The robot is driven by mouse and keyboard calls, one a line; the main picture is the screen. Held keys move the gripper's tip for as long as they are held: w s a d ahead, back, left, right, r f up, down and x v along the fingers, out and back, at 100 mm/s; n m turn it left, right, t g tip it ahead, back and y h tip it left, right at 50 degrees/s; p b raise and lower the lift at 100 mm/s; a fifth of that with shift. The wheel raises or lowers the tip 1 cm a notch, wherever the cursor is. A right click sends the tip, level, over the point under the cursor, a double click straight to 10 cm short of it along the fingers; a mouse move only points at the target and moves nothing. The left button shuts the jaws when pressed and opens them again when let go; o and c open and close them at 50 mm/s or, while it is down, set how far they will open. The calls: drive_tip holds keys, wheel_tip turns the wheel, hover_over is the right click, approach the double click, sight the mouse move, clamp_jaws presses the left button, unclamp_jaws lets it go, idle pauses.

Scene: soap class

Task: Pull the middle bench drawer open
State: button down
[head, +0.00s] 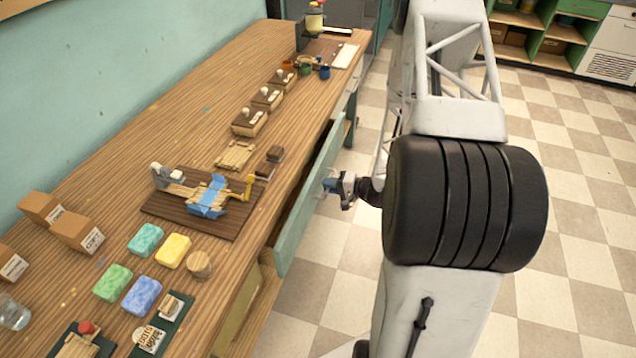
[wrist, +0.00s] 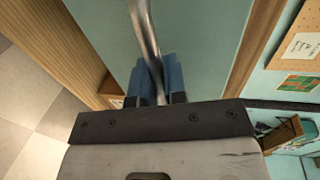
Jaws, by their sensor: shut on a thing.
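The middle bench drawer has a teal front (head: 308,205) that stands out from the bench edge, with a dark gap behind it, so it is partly open. Its front also fills the middle of the wrist view (wrist: 205,50). A metal bar handle (wrist: 146,38) runs along that front. My gripper (head: 330,186) is at the drawer front on its outer side. Its blue fingers (wrist: 158,82) are shut on the handle, one on each side of the bar. In the head view the handle is mostly hidden by the gripper.
The wooden bench (head: 120,165) holds a dark board with a blue-and-yellow device (head: 208,198), several coloured soap bars (head: 143,295), cardboard boxes (head: 78,231) and small wooden boxes (head: 250,124). Checkered floor (head: 345,260) lies clear beside the drawer. Green shelves (head: 560,35) stand at the far right.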

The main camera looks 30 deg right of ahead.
drive_tip(key=f+v, duration=0.2)
drive_tip(key=v, duration=0.9)
drive_tip(key=f+v, duration=0.3)
drive_tip(key=v, duration=0.9)
drive_tip(key=shift+s+d, duration=0.35)
drive_tip(key=c, duration=1.2)
unclamp_jaws()
drive_tip(key=shift+s+d+r, duration=0.1)
drive_tip(key=v, duration=0.7)
drive_tip(key=shift+s+d, duration=0.2)
drive_tip(key=shift+r, duration=0.1)
